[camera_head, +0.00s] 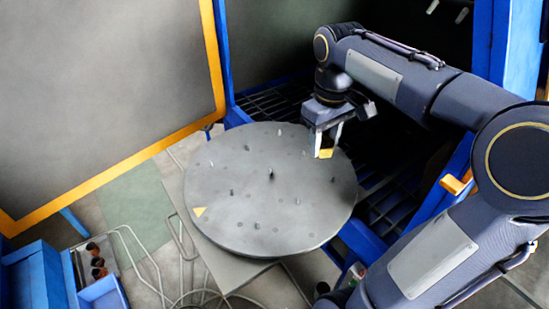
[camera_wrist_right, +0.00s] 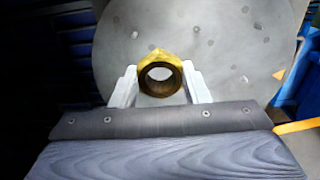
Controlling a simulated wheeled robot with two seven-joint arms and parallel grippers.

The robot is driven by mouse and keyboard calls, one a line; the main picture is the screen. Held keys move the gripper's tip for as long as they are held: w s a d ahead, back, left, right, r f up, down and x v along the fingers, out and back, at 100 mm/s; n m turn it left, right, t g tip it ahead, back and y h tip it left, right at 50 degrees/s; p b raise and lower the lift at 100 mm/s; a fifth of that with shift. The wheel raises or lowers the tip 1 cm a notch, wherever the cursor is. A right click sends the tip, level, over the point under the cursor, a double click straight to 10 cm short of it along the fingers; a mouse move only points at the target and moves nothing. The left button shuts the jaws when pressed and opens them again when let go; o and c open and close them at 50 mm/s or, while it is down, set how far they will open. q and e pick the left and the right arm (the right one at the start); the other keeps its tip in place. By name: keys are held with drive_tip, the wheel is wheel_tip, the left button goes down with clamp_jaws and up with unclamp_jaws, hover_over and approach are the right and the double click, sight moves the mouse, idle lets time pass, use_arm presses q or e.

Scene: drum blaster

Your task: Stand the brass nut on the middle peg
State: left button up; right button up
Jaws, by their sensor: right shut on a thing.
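My right gripper (camera_head: 325,148) is shut on the brass nut (camera_head: 326,154), over the upper right part of the round grey turntable (camera_head: 235,225). In the right wrist view the brass nut (camera_wrist_right: 160,55) sits between the two pale fingers, its round hole facing the camera. The turntable (camera_wrist_right: 225,45) shows behind it. The middle peg (camera_head: 271,174) is a short dark post near the turntable's centre, left of and below the nut in the head view. I cannot tell the gap between nut and turntable. My left gripper is not in view.
Several smaller pegs (camera_head: 231,192) stand around the turntable. A yellow triangle (camera_head: 199,212) marks its left edge. A blue frame (camera_head: 364,239) and dark grating lie to the right. A blue box with brown pieces (camera_head: 103,293) is at lower left.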

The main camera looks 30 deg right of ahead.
drive_tip(key=w+a+f, duration=0.4)
drive_tip(key=w+a, duration=0.1)
drive_tip(key=w, duration=0.2)
hover_over(270, 169)
drive_tip(key=f, duration=0.5)
drive_tip(key=shift+s+d, duration=0.1)
drive_tip(key=shift+d, duration=0.1)
drive_tip(key=shift+a+f, duration=0.15)
drive_tip(key=shift+f, duration=1.55)
drive_tip(key=shift+f, duration=0.2)
drive_tip(key=o, duration=1.1)
drive_tip(key=shift+r, duration=0.1)
